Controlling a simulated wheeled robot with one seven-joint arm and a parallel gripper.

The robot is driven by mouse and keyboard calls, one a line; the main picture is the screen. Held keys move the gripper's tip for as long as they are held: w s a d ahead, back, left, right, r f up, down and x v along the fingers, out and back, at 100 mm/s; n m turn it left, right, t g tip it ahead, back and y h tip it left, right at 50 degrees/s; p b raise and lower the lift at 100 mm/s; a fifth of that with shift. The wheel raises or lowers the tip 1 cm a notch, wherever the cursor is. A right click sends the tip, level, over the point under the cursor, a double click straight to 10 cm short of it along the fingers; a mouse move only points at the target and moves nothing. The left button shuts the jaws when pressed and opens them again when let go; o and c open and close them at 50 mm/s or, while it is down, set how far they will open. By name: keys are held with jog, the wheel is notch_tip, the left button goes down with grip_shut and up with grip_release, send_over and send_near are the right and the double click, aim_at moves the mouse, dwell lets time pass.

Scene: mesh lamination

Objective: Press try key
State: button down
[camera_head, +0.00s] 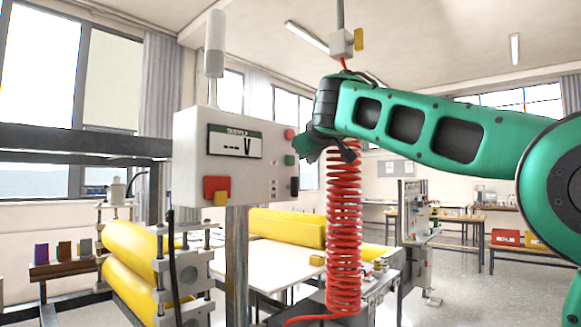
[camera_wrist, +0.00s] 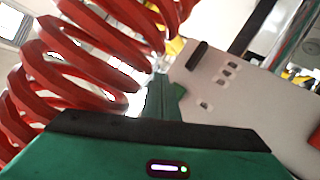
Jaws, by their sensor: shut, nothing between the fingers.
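A pale control box (camera_head: 190,150) stands on a post in the head view, with a display (camera_head: 234,142) on its front. A red button (camera_head: 289,134), a green button (camera_head: 291,160) and a dark one (camera_head: 294,187) sit along its right side. I cannot tell which key is the try key. My gripper (camera_head: 304,153) is shut and empty, close beside the green button; contact cannot be told. In the wrist view my shut fingers (camera_wrist: 160,88) point at the pale box (camera_wrist: 222,100), which shows several small light keys (camera_wrist: 229,75) and a black part (camera_wrist: 197,55).
A red coiled hose (camera_head: 344,240) hangs just right of my gripper and fills the left of the wrist view (camera_wrist: 75,65). Yellow rollers (camera_head: 132,250) stand at lower left. A white table (camera_head: 262,262) lies behind the post. Open floor shows at right.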

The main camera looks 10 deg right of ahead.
jog(key=shift+w+a, duration=0.6)
jog(key=shift+w, duration=0.15)
jog(key=shift+w+a, duration=0.55)
jog(key=shift+w, duration=0.2)
jog(key=shift+w+a, duration=0.1)
dwell(1.0)
jog(key=shift+w+a, duration=0.15)
jog(key=shift+w+a+r, duration=0.1)
jog(key=shift+w+a, duration=0.2)
jog(key=shift+w, duration=0.15)
dwell(1.0)
jog(key=shift+s, duration=0.1)
jog(key=shift+s+d, duration=0.55)
jog(key=shift+s, duration=0.15)
dwell(0.3)
jog(key=s+d, duration=0.1)
jog(key=s, duration=0.1)
jog(key=s+d, duration=0.2)
dwell(0.4)
